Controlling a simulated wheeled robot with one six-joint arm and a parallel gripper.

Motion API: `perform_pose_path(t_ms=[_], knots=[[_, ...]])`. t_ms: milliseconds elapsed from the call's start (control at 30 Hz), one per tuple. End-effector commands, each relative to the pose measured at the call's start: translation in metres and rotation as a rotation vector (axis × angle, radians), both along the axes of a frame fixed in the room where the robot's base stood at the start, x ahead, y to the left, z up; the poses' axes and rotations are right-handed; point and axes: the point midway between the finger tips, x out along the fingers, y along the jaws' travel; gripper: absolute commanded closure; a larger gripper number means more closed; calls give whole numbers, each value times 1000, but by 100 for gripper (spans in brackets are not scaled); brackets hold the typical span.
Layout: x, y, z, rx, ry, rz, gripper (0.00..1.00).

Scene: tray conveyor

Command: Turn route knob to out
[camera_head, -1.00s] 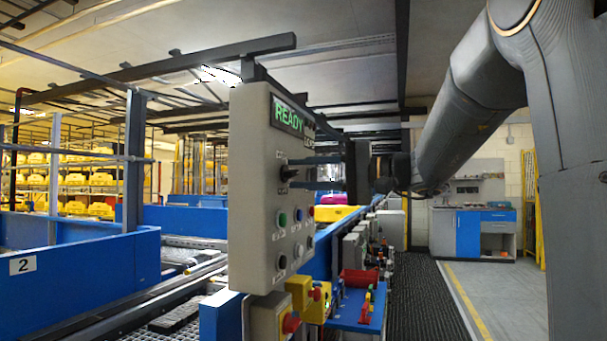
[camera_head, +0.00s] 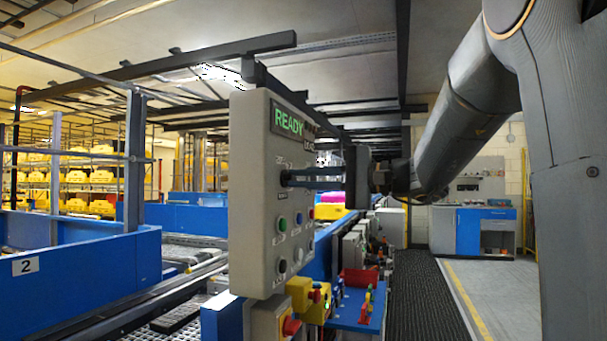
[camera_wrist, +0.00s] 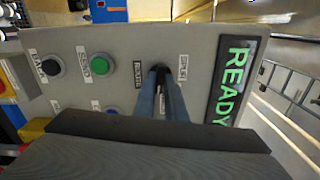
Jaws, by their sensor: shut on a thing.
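The grey control panel (camera_head: 250,220) stands upright left of centre in the head view, with a lit green READY display (camera_head: 288,122). In the wrist view the dark knob (camera_wrist: 160,69) shows between the fingertips, partly covered. A dark label beside it seems to read ROUTE (camera_wrist: 137,75). Small pale labels lie around the knob; my fingers partly cover one. Which one the knob points to, I cannot tell.
Below the knob are a green button (camera_head: 282,224), a black button (camera_head: 282,264) and others. A yellow box with a red button (camera_head: 291,326) sits under the panel. A blue shelf with a red bin (camera_head: 360,276) is to the right. The dark floor mat (camera_head: 430,300) is clear.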

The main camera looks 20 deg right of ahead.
Motion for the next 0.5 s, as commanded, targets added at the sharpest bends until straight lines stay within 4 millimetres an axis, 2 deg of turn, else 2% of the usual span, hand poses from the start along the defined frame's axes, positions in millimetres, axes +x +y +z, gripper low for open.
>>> perform_pose_path(t_ms=[500], knots=[[0,0,1,192,266,-1,100]])
